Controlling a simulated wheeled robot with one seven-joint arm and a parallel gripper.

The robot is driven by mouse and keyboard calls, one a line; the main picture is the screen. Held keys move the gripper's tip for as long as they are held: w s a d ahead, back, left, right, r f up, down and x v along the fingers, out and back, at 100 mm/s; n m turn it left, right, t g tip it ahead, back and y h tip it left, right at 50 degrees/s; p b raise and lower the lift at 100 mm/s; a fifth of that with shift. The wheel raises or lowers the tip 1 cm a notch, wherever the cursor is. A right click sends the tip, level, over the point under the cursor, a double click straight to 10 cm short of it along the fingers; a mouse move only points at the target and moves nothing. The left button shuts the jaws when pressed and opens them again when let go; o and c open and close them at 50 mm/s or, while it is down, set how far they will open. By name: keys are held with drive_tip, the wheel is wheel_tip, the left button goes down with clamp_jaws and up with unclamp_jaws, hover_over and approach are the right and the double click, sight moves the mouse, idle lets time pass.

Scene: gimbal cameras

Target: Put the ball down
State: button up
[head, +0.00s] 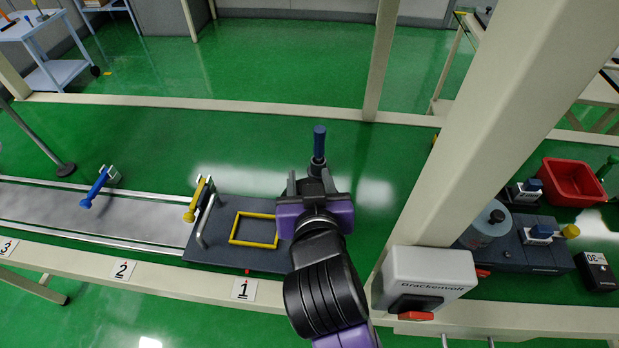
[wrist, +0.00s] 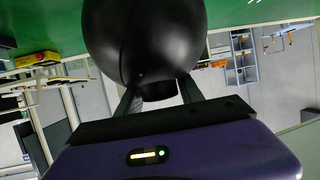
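In the wrist view a large black ball (wrist: 145,40) fills the upper middle, with a short dark stub below it. My gripper (wrist: 160,85) has one finger on each side of the stub. The ball hides the fingertips, so I cannot see whether they touch it. In the head view my gripper (head: 309,178) is above the right end of the bench setup, its two fingers apart. I cannot make out the black ball there. A blue handle (head: 319,142) stands upright just beyond the fingers; whether it touches them is unclear.
A dark plate with a yellow frame (head: 231,229) lies left of my gripper. A grey track with a yellow handle (head: 194,202) and a blue handle (head: 95,190) runs further left.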

drive_tip(key=shift+o, duration=0.9)
drive_tip(key=shift+r, duration=0.2)
drive_tip(key=v, duration=1.2)
